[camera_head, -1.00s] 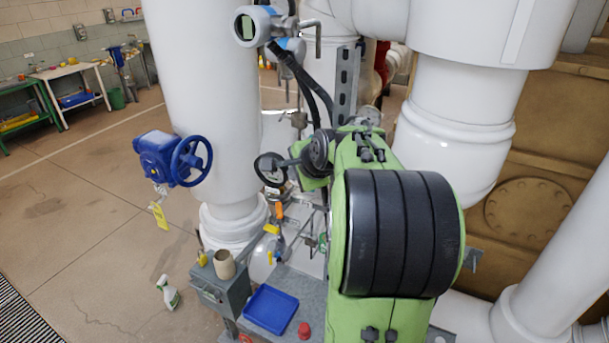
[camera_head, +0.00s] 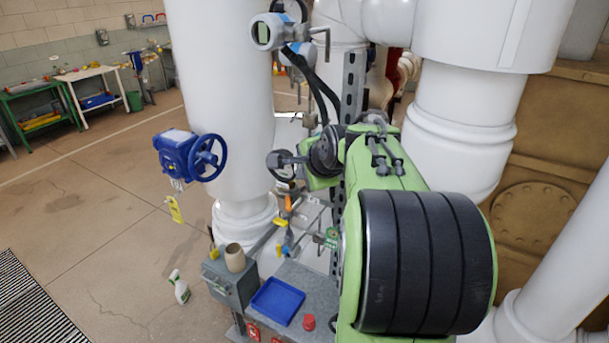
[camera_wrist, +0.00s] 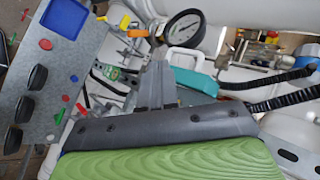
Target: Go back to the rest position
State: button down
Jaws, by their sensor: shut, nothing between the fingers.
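My green arm with black joint bands fills the lower right of the head view. My gripper (camera_wrist: 157,80) shows in the middle of the wrist view, with its grey fingers together and nothing between them. In the head view the dark end of my arm points left, in front of the white pipes. A round dial gauge (camera_wrist: 183,26) shows beyond the fingertips in the wrist view, apart from them. No rest mark or stand shows in either view.
A blue valve with handwheel (camera_head: 190,156) is on the left white pipe (camera_head: 222,80). A grey bench (camera_head: 322,288) holds a blue tray (camera_head: 277,300) and a red knob (camera_head: 309,322). A spray bottle (camera_head: 179,286) stands on the floor. Open floor lies to the left.

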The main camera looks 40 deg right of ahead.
jog(key=w+a+v, duration=0.1)
jog(key=v, duration=0.4)
jog(key=s+a+f+n+g+y+b, duration=0.1)
jog(key=s+a+f+n, duration=0.2)
jog(key=a+n, duration=0.4)
jog(key=s+a+f+n+g+y, duration=0.15)
jog(key=s+a+n, duration=0.25)
jog(key=a, duration=0.4)
jog(key=s+a+f+n+g, duration=0.1)
jog(key=s+a+f+n, duration=0.4)
jog(key=s+n, duration=0.5)
notch_tip(320, 180, down, 2)
jog(key=shift+s+a+f+b, duration=0.2)
jog(key=shift+a+b, duration=0.2)
jog(key=shift+b, duration=0.05)
